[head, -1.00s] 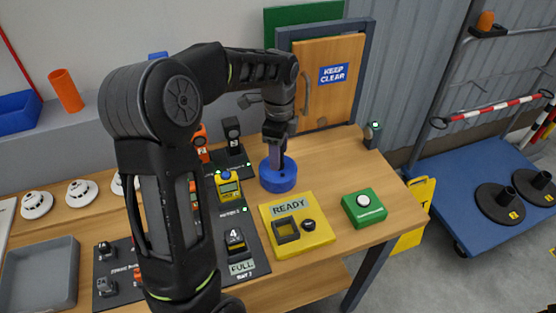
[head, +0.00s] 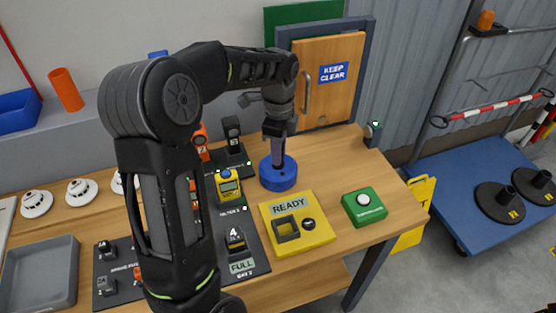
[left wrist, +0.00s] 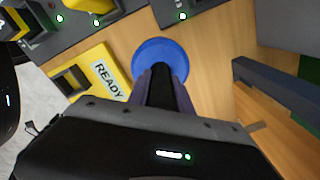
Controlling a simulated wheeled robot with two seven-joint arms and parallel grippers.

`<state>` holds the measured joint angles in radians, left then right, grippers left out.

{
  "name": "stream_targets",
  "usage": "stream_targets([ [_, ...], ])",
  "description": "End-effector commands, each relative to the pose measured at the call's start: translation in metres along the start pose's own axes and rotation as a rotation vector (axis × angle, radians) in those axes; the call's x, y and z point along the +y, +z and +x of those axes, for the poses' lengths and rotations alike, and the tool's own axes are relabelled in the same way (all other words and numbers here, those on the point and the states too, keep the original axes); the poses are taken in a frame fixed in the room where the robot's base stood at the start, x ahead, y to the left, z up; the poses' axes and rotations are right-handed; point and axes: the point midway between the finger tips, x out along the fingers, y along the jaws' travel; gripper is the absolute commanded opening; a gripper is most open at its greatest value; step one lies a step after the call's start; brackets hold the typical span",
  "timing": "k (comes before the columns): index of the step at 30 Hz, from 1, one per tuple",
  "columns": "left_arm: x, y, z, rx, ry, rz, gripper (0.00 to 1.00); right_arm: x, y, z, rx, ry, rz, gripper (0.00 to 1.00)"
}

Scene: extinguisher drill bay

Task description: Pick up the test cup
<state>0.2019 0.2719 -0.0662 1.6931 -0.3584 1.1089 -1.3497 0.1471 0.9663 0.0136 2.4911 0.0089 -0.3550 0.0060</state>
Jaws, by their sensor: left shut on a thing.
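The test cup, which I take to be the round blue piece (head: 278,180), is on the wooden table behind the yellow READY plate. My left gripper (head: 278,160) points down into it from above and is shut on it. In the left wrist view, the blue cup (left wrist: 160,50) shows beyond the fingers (left wrist: 163,76), which hide part of it. The cup looks upright and appears to rest on the table; a small gap beneath cannot be ruled out. My right gripper is not in view.
The yellow READY plate (head: 318,233) lies in front of the cup, with a green button box (head: 364,208) to its right. A yellow meter (head: 228,186) stands close on the left. A wooden door (head: 338,95) stands behind. Table right of the cup is clear.

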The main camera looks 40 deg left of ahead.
Motion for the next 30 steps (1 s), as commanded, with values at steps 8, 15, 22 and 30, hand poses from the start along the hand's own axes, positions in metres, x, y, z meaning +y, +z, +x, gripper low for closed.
stream_targets([
  [8,0.000,0.000,0.000,0.000,0.000,0.000,0.00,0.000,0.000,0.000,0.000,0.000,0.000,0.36],
  [15,0.000,0.000,0.000,0.000,-0.001,0.000,0.00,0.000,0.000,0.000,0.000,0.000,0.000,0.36],
  [22,-0.001,0.000,-0.005,0.000,-0.003,0.000,0.00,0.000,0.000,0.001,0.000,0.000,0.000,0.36],
  [30,-0.002,0.000,-0.047,0.001,-0.006,0.000,0.00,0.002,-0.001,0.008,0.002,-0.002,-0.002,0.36],
])
